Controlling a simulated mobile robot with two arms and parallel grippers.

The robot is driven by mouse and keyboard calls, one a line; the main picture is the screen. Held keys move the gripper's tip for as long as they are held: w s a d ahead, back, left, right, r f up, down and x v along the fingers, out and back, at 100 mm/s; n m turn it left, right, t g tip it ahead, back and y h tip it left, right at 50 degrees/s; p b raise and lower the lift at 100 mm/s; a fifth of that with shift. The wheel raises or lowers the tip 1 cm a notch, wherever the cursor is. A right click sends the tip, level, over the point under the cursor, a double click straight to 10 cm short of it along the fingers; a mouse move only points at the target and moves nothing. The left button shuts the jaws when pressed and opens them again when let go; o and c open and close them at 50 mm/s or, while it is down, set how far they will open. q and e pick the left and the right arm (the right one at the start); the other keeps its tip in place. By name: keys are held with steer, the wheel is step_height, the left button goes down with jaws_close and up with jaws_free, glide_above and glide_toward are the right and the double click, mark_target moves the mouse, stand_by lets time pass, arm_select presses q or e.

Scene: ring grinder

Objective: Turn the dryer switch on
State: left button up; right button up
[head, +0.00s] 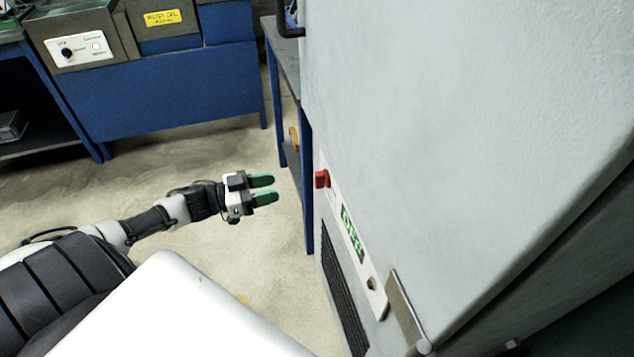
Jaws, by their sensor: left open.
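The dryer (470,130) is a large grey cabinet filling the right side of the head view. A white control strip (333,197) runs down its near left face. A red switch (322,179) sits at the upper end of that strip, with a green display (352,232) and a small dark knob (371,284) below it. I cannot tell the switch's position. My left gripper (273,188) is open and empty, with green fingertips pointing right toward the red switch. A clear gap separates them. My right gripper is not in view.
A blue machine bench (170,90) with a white switch panel (80,50) and a yellow label stands at the back left. A blue-legged table (284,70) stands beside the dryer. A dark vent grille (341,300) is below the strip. The floor (200,150) between is mostly clear.

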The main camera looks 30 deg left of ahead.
mark_target(321, 179)
arm_select(q)
steer(key=x, duration=1)
steer(key=shift+w+d, duration=0.2)
steer(key=shift+r, duration=0.1)
jaws_close()
